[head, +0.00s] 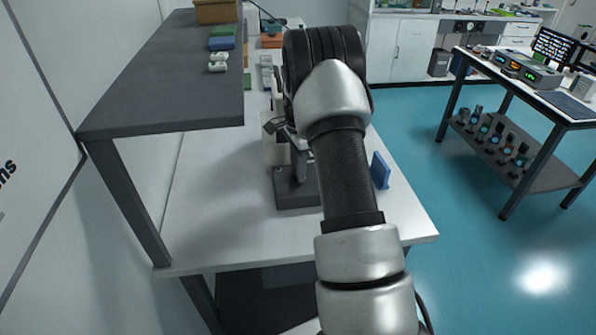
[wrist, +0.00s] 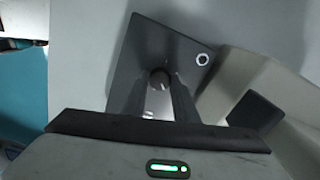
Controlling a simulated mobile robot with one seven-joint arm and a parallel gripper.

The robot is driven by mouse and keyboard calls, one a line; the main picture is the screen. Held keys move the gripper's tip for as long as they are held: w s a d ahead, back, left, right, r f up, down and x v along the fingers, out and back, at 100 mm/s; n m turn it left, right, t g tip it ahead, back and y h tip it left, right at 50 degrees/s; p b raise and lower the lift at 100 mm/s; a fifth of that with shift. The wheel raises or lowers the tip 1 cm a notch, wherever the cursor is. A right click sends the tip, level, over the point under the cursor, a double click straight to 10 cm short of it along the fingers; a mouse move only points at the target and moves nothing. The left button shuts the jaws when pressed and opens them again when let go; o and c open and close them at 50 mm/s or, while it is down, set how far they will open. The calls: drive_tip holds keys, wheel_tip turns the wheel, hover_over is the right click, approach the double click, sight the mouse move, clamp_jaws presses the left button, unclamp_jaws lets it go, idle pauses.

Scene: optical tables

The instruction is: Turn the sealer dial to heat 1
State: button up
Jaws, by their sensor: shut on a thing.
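The sealer's dark panel (wrist: 146,48) fills the upper middle of the wrist view. A small dark round dial (wrist: 160,77) with a light mark sits on it. My gripper (wrist: 161,88) reaches over the panel with its two fingers on either side of the dial, shut on it. The heat markings are too small to read, so I cannot tell the setting. In the head view my arm covers the dial and fingertips; a dark base (head: 296,194) shows beside my arm on the white bench (head: 220,215).
A pale ring-shaped fitting (wrist: 203,59) is on the panel's right corner. A beige body (wrist: 232,72) lies right of the panel. A blue upright piece (head: 380,170) stands right of my arm. A dark shelf (head: 170,85) overhangs the bench's left side. The bench's front left is clear.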

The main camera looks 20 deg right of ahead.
drive_tip(key=n, duration=0.3)
drive_tip(key=shift+n+b, duration=0.3)
drive_tip(key=shift+b, duration=0.05)
drive_tip(key=n, duration=0.3)
drive_tip(key=shift+n, duration=0.3)
drive_tip(key=n, duration=0.3)
drive_tip(key=shift+n+b, duration=0.4)
drive_tip(key=n, duration=0.3)
drive_tip(key=shift+n, duration=0.3)
drive_tip(key=n, duration=0.6)
drive_tip(key=shift+w+r, duration=0.1)
drive_tip(key=n, duration=0.5)
drive_tip(key=shift+a+n, duration=0.1)
drive_tip(key=shift+n, duration=0.2)
drive_tip(key=o, duration=1.1)
drive_tip(key=shift+c, duration=0.2)
